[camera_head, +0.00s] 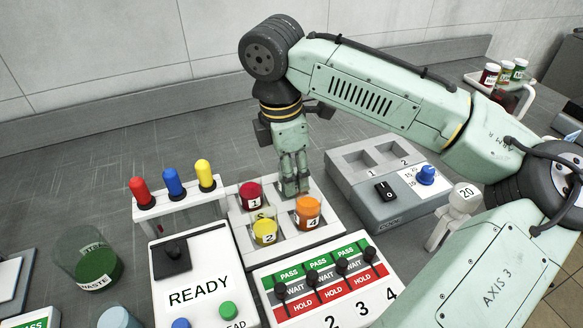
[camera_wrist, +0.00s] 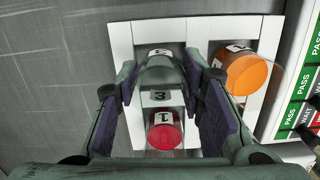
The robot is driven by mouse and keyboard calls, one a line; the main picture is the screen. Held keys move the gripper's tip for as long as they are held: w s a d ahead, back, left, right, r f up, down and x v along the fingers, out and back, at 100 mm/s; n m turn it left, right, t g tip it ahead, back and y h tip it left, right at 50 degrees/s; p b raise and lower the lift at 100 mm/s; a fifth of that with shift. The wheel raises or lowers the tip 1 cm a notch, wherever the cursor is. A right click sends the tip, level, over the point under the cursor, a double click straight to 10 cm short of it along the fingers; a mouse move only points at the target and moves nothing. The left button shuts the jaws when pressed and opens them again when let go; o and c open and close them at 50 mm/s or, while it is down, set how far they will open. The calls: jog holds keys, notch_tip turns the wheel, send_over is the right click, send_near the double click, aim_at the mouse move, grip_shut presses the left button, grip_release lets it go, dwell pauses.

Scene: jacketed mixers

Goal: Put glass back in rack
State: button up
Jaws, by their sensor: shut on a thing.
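My gripper (camera_head: 293,188) points down at the back right compartment of the white rack (camera_head: 222,243). Its fingers are shut on a clear, greyish glass (camera_wrist: 160,74), seen between the two pads in the wrist view; a label that looks like 3 shows beside it. The fingers mostly hide this glass in the head view. I cannot tell whether its base touches the compartment floor. A red glass 1 (camera_head: 252,197), a yellow glass 2 (camera_head: 265,233) and an orange glass 4 (camera_head: 308,213) stand in the other compartments.
A panel with several PASS/WAIT/HOLD levers (camera_head: 325,277) lies in front of the rack. A READY box (camera_head: 198,270) is at left, with a stand of coloured knobs behind it. A grey two-well unit (camera_head: 381,190) stands right. A waste beaker (camera_head: 87,258) is far left.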

jog(key=o, duration=1.3)
jog(key=o, duration=0.5)
jog(key=shift+c, duration=0.2)
jog(key=shift+r, duration=0.1)
notch_tip(320, 180, up, 6)
jog(key=p, duration=0.5)
jog(key=shift+p, duration=0.4)
